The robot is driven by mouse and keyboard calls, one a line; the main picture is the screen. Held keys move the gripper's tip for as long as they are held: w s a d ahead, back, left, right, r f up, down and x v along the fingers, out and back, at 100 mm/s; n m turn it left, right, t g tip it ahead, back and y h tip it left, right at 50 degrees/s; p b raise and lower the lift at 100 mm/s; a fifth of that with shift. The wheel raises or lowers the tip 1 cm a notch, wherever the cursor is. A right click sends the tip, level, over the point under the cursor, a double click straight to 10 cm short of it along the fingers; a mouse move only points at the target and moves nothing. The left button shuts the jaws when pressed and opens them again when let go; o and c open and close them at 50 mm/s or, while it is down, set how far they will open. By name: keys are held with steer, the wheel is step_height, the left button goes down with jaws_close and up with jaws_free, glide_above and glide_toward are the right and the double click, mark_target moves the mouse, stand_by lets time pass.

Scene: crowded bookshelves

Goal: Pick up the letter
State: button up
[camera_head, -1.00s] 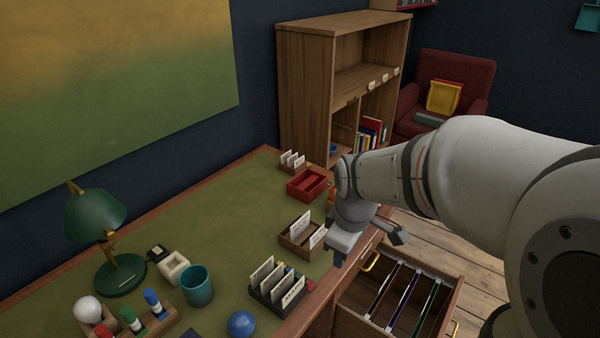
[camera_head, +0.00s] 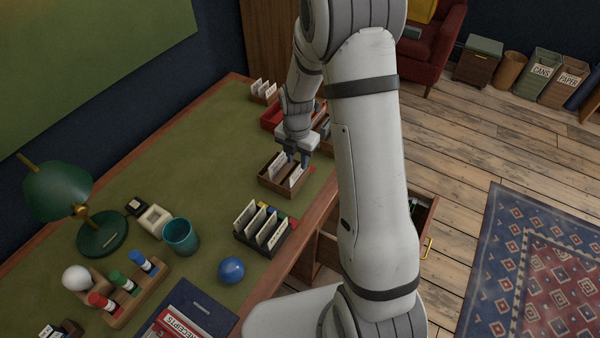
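White labelled cards stand upright in a small wooden holder (camera_head: 264,184) on the green desk. I cannot tell which one is the letter. The left card (camera_head: 277,167) leans in the holder, and another card (camera_head: 297,174) stands at its right side. My gripper (camera_head: 298,159) points down just above the right part of this holder, with its fingertips close to the right card's top. The fingers are small here, and I cannot tell whether they touch or hold the card.
A red tray (camera_head: 271,118) and another card holder (camera_head: 263,91) lie behind. My arm hides much of the open drawer (camera_head: 424,212).

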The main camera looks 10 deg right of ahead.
mark_target(298, 168)
steer(key=f, duration=0.2)
steer(key=f+p, duration=0.1)
steer(key=f, duration=0.2)
steer(key=shift+w+d, duration=0.15)
steer(key=shift+w, duration=0.05)
steer(key=shift+c, duration=0.5)
jaws_close()
